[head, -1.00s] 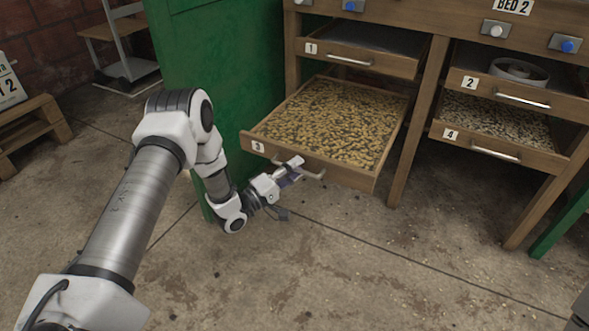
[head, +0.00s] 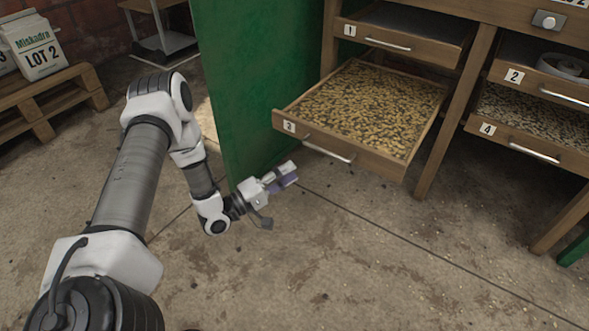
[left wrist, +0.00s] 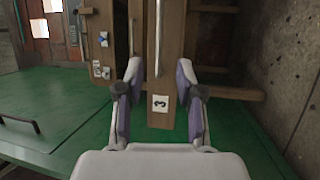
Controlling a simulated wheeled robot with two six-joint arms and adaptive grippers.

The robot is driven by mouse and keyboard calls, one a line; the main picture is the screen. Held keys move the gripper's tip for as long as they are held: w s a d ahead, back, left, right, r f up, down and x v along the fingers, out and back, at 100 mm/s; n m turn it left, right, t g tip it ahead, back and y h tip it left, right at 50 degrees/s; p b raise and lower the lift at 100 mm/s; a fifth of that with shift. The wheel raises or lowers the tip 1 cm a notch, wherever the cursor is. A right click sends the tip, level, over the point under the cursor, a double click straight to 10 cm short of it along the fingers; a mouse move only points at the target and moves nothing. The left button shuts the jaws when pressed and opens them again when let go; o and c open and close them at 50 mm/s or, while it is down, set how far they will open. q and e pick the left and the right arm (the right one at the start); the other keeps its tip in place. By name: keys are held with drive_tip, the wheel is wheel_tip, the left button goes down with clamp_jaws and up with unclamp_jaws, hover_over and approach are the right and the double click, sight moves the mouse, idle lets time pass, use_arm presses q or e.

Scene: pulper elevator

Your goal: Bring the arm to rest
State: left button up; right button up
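My left gripper (head: 285,178) is in front of and below drawer 3 (head: 395,166), apart from its handle (head: 328,148). In the left wrist view the left gripper (left wrist: 160,95) has its two fingers spread, with nothing between them. The front of drawer 3 with its number plate (left wrist: 160,103) shows beyond the fingers. Drawer 3 is pulled out and full of tan beans (head: 370,105). My right gripper is in neither view.
A green panel (head: 265,80) stands close behind my left arm. Drawer 1 (head: 400,38), drawer 2 (head: 540,82) and drawer 4 (head: 530,125) are also out to some extent. A pallet with a LOT 2 sack (head: 35,50) is at the far left. The floor in front is clear.

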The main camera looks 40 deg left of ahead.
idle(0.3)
use_arm(q)
drive_tip(key=d+m+g+h+p, duration=0.1)
drive_tip(key=d+m+g+p, duration=0.2)
drive_tip(key=d, duration=1)
drive_tip(key=s+d+f+g+y+p, duration=0.1)
drive_tip(key=s+d+f+g+y, duration=0.1)
drive_tip(key=s+d+f+g, duration=0.3)
drive_tip(key=s+a+f+m+g+y, duration=0.2)
drive_tip(key=s+f+m+g, duration=0.1)
drive_tip(key=s, duration=0.4)
drive_tip(key=s+a+f+m+g+y, duration=0.2)
drive_tip(key=s+f+g+y, duration=0.15)
drive_tip(key=s, duration=0.45)
drive_tip(key=s+a+f+m+g+y, duration=0.1)
drive_tip(key=s+a+f+m+g, duration=0.2)
drive_tip(key=s, duration=0.4)
wheel_tip(320, 180, up, 39)
drive_tip(key=m+p, duration=0.1)
drive_tip(key=p, duration=3.7)
drive_tip(key=shift+s+d+g, duration=0.15)
drive_tip(key=shift+d+g, duration=0.05)
drive_tip(key=shift+g, duration=0.25)
